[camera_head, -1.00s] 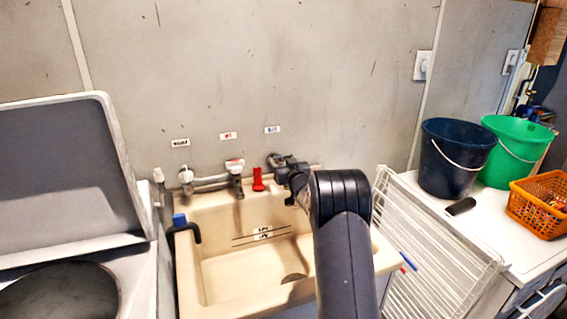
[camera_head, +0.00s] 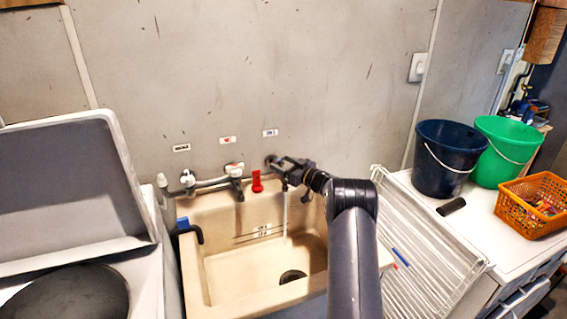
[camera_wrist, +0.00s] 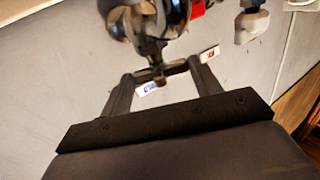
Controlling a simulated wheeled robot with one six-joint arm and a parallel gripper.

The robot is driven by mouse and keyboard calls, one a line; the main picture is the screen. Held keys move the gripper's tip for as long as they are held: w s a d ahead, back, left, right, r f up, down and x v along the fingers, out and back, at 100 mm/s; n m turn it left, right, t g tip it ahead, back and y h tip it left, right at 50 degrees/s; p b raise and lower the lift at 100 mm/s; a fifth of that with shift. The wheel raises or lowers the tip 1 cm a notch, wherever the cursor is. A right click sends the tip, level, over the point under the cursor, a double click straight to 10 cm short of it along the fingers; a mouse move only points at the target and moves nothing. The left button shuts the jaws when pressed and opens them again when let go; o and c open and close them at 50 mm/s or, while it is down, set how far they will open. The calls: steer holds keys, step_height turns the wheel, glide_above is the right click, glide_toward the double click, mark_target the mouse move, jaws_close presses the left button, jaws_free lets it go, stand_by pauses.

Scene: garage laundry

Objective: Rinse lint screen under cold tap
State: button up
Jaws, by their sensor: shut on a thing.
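My gripper (camera_head: 290,167) is at the right-hand tap above the sink, under the blue-marked label (camera_head: 270,132). In the wrist view its fingers are shut on the cross-shaped tap handle (camera_wrist: 158,71), one on either side. The tap body (camera_wrist: 150,18) is dark metal. A thin stream of water (camera_head: 285,215) falls from this tap into the beige sink (camera_head: 192,270), near the dark drain (camera_head: 292,276). I cannot make out a lint screen in either view.
A red-handled part (camera_head: 257,182) and another tap (camera_head: 235,172) are left of my gripper. A white wire rack (camera_head: 425,250) leans right of the sink. Buckets, navy (camera_head: 440,160) and green (camera_head: 508,150), and an orange basket (camera_head: 530,205) stand on the right counter. An open-lidded machine (camera_head: 75,190) is left.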

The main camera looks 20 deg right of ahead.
steer(key=shift+r, duration=0.1)
steer(key=o, duration=1)
steer(key=b+v, duration=0.2)
steer(key=v, duration=0.9)
steer(key=shift+w+a, duration=0.1)
steer(key=p+x, duration=0.2)
steer(key=x, duration=0.8)
steer(key=shift+w+a, duration=0.2)
steer(key=shift+w, duration=0.15)
steer(key=shift+m+h, duration=0.4)
